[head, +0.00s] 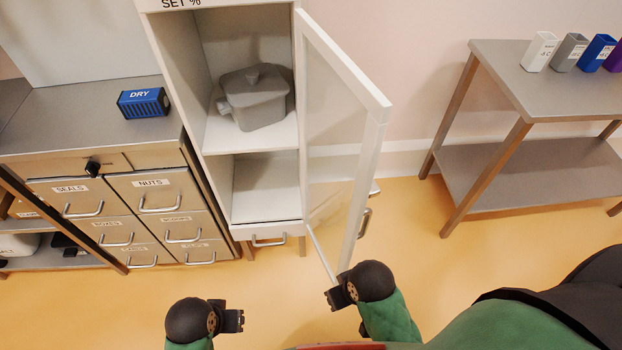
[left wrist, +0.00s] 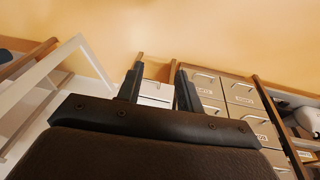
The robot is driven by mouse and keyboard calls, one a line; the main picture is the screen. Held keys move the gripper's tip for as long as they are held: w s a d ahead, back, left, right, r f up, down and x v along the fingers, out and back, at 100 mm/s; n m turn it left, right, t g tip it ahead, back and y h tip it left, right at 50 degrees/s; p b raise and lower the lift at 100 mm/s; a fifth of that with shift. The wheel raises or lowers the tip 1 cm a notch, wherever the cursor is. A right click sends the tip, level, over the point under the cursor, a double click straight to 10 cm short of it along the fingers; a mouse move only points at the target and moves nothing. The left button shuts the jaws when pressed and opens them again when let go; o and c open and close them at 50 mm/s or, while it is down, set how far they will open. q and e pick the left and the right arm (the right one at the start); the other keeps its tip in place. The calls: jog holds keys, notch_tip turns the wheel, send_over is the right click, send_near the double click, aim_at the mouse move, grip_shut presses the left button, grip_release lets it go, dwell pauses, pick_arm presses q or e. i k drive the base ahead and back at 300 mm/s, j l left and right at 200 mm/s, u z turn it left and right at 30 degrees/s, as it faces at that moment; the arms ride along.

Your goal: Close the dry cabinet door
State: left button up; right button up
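The white dry cabinet (head: 221,190) stands at centre with its framed, clear-paned door (head: 376,135) swung wide open towards me. The door handle (head: 364,223) is on the door's outer right side. In the left wrist view, a pale frame that looks like the door (left wrist: 40,75) is at left. My left gripper (head: 238,320) is left of the door and apart from it; its two fingers (left wrist: 158,88) are spread with nothing between them. My right gripper (head: 337,298) is by the door's lower free corner; I cannot tell whether it touches or whether its fingers are open.
A grey lidded container (head: 256,97) sits on the cabinet's upper shelf; the lower shelf is empty. A drawer unit (head: 150,205) with a blue DRY box (head: 143,103) stands left. A side table (head: 550,85) with several coloured containers stands right. Floor right of the door is clear.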

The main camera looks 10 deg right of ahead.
aim_at(379, 108)
jog(key=l+u, duration=0.2)
jog(key=l, duration=0.25)
jog(key=l+u, duration=0.2)
jog(key=l, duration=0.25)
jog(key=k+l+u, duration=0.15)
jog(key=l, duration=0.3)
jog(key=k+l+u, duration=0.2)
jog(key=l, duration=0.25)
jog(key=k, duration=0.05)
